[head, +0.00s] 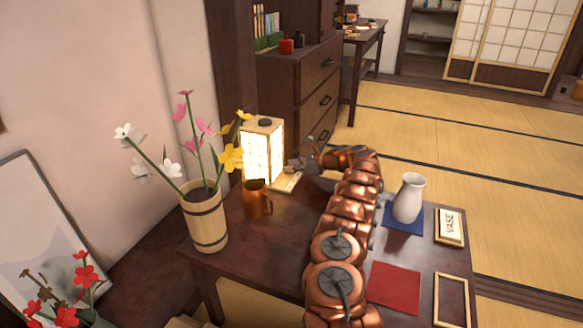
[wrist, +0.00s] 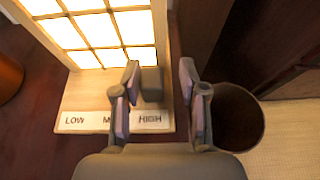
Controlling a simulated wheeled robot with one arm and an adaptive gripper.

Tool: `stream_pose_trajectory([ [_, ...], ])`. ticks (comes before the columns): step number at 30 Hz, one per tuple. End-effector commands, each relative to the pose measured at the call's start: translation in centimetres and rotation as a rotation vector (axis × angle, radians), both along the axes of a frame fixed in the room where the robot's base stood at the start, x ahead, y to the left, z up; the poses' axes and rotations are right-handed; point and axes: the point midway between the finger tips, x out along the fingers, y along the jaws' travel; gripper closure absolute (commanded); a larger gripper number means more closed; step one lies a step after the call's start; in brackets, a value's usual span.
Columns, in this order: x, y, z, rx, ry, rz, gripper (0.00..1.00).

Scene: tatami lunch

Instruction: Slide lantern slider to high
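The lit paper lantern (head: 262,152) stands at the far left part of the dark table; it also shows in the wrist view (wrist: 95,30). The grey-brown slider knob (wrist: 152,84) is at the HIGH end, behind the HIGH label. My gripper (wrist: 159,76) is open, with one finger on each side of the knob. The left finger is close to the knob, and whether they touch I cannot tell. A gap shows at the right finger. In the head view my gripper (head: 303,164) is beside the lantern.
A copper mug (head: 257,199) stands in front of the lantern, left of the base in the wrist view. A wooden flower bucket (head: 204,215) is at the left. A white vase (head: 409,198) stands on a blue mat right of my arm. A drawer cabinet (head: 300,85) is behind.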

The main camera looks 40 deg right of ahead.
Motion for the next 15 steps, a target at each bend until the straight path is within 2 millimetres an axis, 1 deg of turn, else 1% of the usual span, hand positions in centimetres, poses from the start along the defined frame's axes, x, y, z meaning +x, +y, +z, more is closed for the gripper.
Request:
stream_pose_trajectory([
  [10,-0.1,0.2,-0.1,0.003,0.003,0.006,0.52],
  [15,-1.2,-0.5,0.5,0.005,0.003,0.004,0.52],
])
